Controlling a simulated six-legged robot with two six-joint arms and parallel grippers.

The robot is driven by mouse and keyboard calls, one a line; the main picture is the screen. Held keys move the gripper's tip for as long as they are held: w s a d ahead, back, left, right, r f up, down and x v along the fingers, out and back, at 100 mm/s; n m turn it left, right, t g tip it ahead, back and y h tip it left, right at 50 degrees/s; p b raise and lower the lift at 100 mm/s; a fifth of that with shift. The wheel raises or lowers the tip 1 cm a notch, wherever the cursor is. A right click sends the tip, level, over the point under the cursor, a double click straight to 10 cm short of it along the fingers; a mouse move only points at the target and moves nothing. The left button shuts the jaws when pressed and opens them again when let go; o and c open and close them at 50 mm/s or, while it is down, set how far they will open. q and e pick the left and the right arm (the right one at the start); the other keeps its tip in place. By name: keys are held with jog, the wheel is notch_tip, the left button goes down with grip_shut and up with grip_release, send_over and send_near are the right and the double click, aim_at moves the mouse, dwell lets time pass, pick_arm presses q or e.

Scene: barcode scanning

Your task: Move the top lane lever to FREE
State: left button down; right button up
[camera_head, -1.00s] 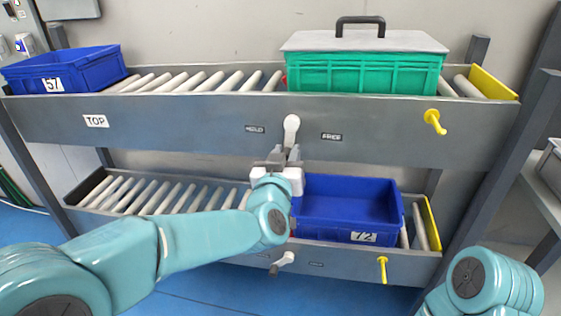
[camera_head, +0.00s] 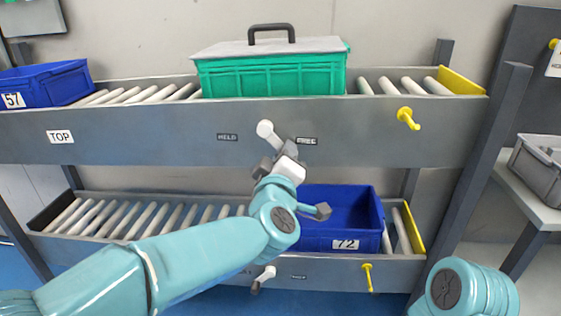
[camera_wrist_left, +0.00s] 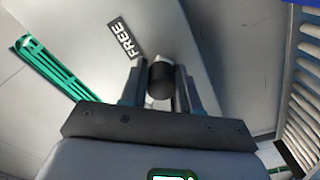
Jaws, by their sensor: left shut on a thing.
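The top lane lever (camera_head: 267,131) has a white pivot on the front rail of the upper lane, between the HELD label (camera_head: 228,137) and the FREE label (camera_head: 306,141). Its arm slants down and right, toward the FREE side. My left gripper (camera_head: 278,158) is shut on the lever's end. In the left wrist view the dark lever knob (camera_wrist_left: 161,84) sits between the two fingers, with the FREE label (camera_wrist_left: 124,37) just beyond. The fingers partly hide the lever in the head view. My right gripper is out of view; only part of that arm shows at bottom right.
A lidded green crate (camera_head: 272,75) and blue bin 57 (camera_head: 55,84) stand on the upper rollers. Blue bin 72 (camera_head: 345,225) is on the lower lane, close behind my left wrist. Yellow pegs stick out from the upper rail (camera_head: 408,118) and lower rail (camera_head: 368,278).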

pick_arm(q)
jog(key=shift+a+n, duration=0.15)
jog(key=shift+n, duration=0.45)
jog(key=c, duration=0.9)
grip_release()
jog(key=shift+w+a, duration=0.1)
jog(key=shift+d, duration=0.2)
jog(key=p+v, duration=0.1)
jog(key=v, duration=1.5)
jog(key=shift+s+d, duration=0.1)
jog(key=shift+s, duration=0.2)
